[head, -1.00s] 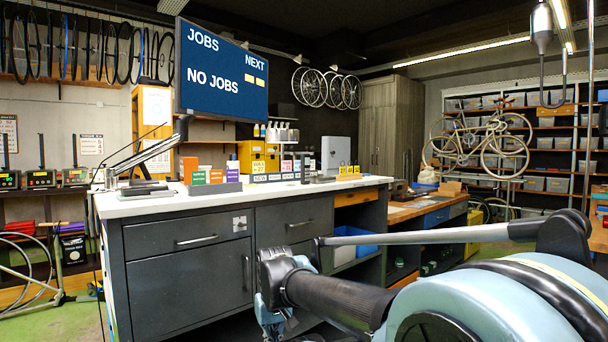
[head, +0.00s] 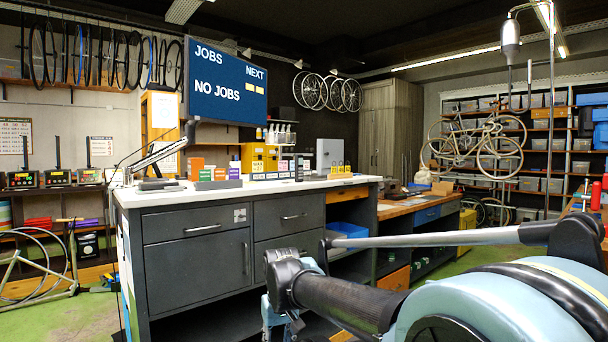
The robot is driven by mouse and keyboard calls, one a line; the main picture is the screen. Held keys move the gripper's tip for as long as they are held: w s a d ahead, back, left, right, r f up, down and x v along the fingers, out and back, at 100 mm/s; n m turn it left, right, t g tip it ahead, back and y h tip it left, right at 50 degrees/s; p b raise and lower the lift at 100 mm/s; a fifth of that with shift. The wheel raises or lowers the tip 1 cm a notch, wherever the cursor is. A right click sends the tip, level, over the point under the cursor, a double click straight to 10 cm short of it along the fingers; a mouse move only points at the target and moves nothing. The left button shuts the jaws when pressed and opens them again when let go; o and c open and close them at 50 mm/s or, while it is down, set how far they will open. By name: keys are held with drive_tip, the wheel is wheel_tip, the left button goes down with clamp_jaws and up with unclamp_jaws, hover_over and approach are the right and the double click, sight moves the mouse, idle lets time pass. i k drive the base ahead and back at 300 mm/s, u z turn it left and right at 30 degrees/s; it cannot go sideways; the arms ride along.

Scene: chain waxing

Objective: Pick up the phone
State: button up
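No phone can be made out with certainty. A small dark upright item (head: 299,169) stands at the right of the grey workbench's white top (head: 340,181), too small to identify. Flat dark items (head: 158,185) lie near the top's left end, below the screen arm. My arm reaches in from the lower right, in front of the bench. Its end, with pale blue and dark parts (head: 276,318), hangs low before the bench front, below the top. The fingers cannot be made out, and nothing held is visible.
Coloured boxes (head: 204,173) and a yellow cabinet (head: 262,158) stand on the bench top. A blue jobs screen (head: 226,82) hangs above it. A lower wooden bench (head: 408,207) adjoins on the right. Green floor (head: 90,318) shows at the left, beside a bicycle frame (head: 45,275).

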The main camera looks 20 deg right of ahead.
sight(299, 158)
drive_tip(key=z, duration=0.35)
drive_tip(key=i, duration=1.1)
drive_tip(key=z, duration=0.15)
